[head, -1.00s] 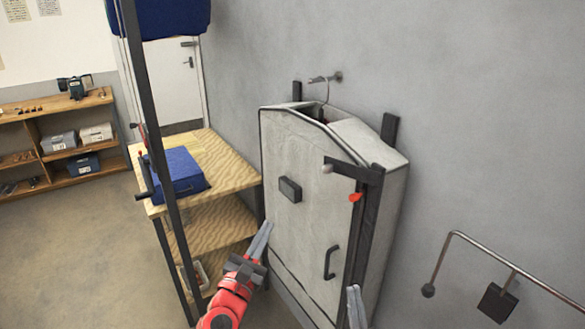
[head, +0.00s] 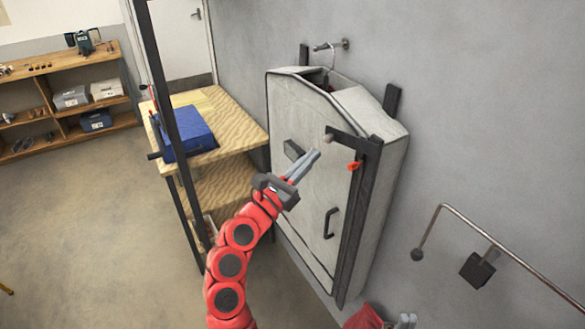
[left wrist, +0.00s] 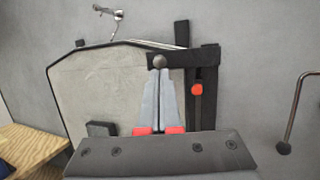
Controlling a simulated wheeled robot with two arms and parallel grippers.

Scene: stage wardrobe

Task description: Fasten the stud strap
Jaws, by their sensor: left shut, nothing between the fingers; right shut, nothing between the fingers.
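A pale garment bag (head: 300,110) hangs on the grey wall. A black vertical band (head: 357,230) runs down its front right side. At its top a short black strap (head: 345,140) reaches left, ending at a grey round knob (head: 328,138). A red tab (head: 355,165) sits just below the strap. My left gripper (head: 316,153) is shut and empty, its tips just below the knob. In the left wrist view the tips (left wrist: 160,72) appear right under the knob (left wrist: 159,61); contact is unclear. My right gripper (head: 406,320) is shut and empty at the bottom edge.
A wooden shelf table (head: 235,125) with a blue case (head: 188,132) stands left of the bag, behind a dark post. A bent metal rail (head: 500,245) sticks out at right. A dark handle (head: 330,222) and a dark block (head: 292,149) are on the bag's front.

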